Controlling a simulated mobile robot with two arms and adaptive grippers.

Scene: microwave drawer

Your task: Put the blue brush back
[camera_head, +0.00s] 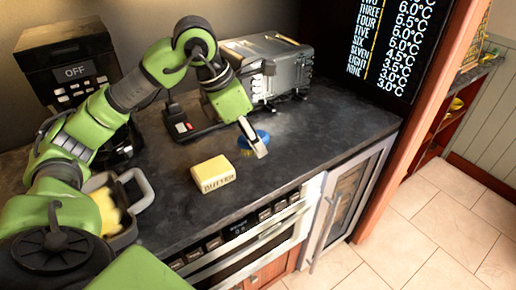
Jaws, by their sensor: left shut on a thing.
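The blue brush (263,135) shows beside and behind my left gripper's fingers, over the dark counter (300,150). Some yellow, perhaps its bristles, shows near its lower left. My left gripper (257,146) is shut on the brush and points down and to the right. The fingers hide part of the brush. I cannot tell whether the brush touches the counter. My right gripper is not in view.
A yellow butter block (213,174) lies left of the gripper. A silver toaster (272,68) stands behind. A grey pot (143,190) with yellow contents is at left, below a black machine (75,72) reading OFF. The counter's right part is clear.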

